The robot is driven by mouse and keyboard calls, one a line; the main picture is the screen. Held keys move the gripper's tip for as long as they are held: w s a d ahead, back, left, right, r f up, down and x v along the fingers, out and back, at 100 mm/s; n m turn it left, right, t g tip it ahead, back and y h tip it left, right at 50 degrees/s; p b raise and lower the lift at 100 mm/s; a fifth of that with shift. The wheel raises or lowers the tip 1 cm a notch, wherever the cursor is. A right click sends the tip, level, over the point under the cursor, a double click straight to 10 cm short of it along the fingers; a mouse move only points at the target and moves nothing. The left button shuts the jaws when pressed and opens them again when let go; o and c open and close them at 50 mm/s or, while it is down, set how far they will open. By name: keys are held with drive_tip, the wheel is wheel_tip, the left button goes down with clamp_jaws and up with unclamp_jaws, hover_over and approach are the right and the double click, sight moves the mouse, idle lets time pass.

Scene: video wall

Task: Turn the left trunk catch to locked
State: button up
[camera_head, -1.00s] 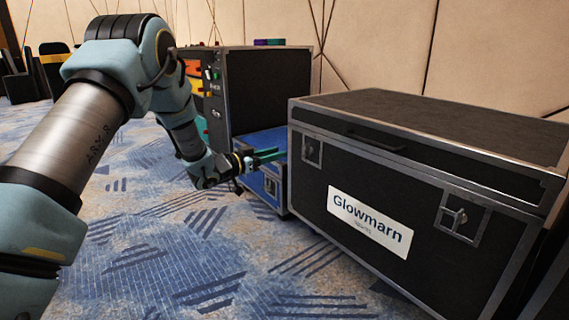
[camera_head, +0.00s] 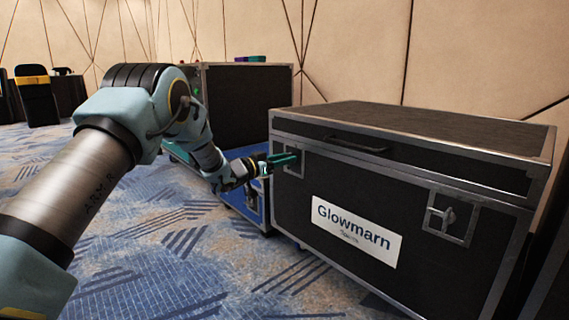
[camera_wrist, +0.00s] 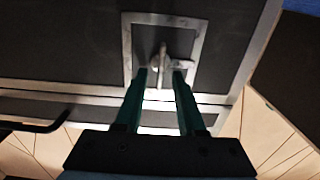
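The trunk (camera_head: 330,180) is a large black case with metal edges and a "Glowmarn" label. Its left catch (camera_head: 299,168) is partly hidden behind my fingers in the head view. In the wrist view the left catch (camera_wrist: 162,50) shows as a metal-framed recess with a small upright lever. My gripper (camera_head: 283,160) is at the trunk's upper left front. In the wrist view my gripper (camera_wrist: 161,74) is open, with its two green fingers apart and pointing at the catch. The tips overlap the frame around the lever; I cannot tell whether they touch. The right catch (camera_head: 450,217) is in plain view.
A dark handle (camera_head: 357,145) sits on the trunk front between the catches. Patterned carpet (camera_head: 190,270) lies open in front of the trunk.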

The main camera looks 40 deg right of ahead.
clamp_jaws()
idle(0.3)
drive_tip(key=shift+s+m, duration=0.1)
drive_tip(key=shift+m, duration=0.4)
idle(0.3)
drive_tip(key=shift+s+f+m+b, duration=0.15)
drive_tip(key=shift+f+m+b, duration=0.1)
drive_tip(key=shift+m, duration=2.6)
drive_tip(key=shift+s+f+m+b, duration=0.2)
drive_tip(key=shift+f+m, duration=0.1)
drive_tip(key=shift+m, duration=2.5)
drive_tip(key=shift+s+f+m+b, duration=0.15)
drive_tip(key=shift+f+m+b, duration=0.1)
drive_tip(key=shift+m, duration=2.6)
